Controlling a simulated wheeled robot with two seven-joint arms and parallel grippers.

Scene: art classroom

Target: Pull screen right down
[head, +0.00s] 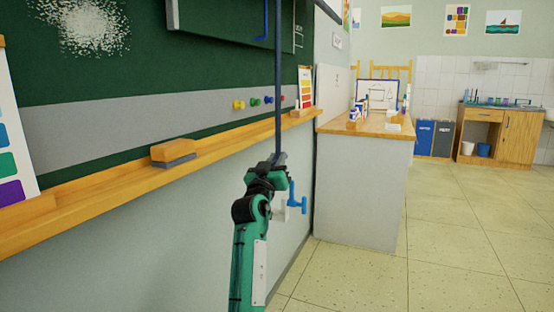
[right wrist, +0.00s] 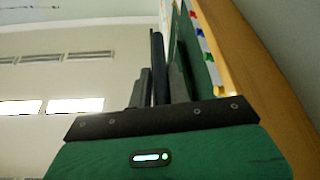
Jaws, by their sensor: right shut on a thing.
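My right gripper (head: 279,158) is shut on a long dark blue rod (head: 278,80) in front of the chalkboard. The rod runs upright from the gripper to the top of the head view, where its upper end is out of frame. In the right wrist view the rod (right wrist: 158,70) stands between the two dark fingers. No screen can be made out for certain; a dark green panel with a grey edge (head: 225,20) shows at the top, with a thin blue hooked piece (head: 266,22) before it. My left gripper is not in view.
A wooden ledge (head: 100,193) with an eraser (head: 173,153) runs under the chalkboard (head: 130,100). A blue T-shaped piece (head: 297,198) shows just right of my wrist. A counter (head: 360,185) stands ahead; tiled floor (head: 470,240) lies open to the right.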

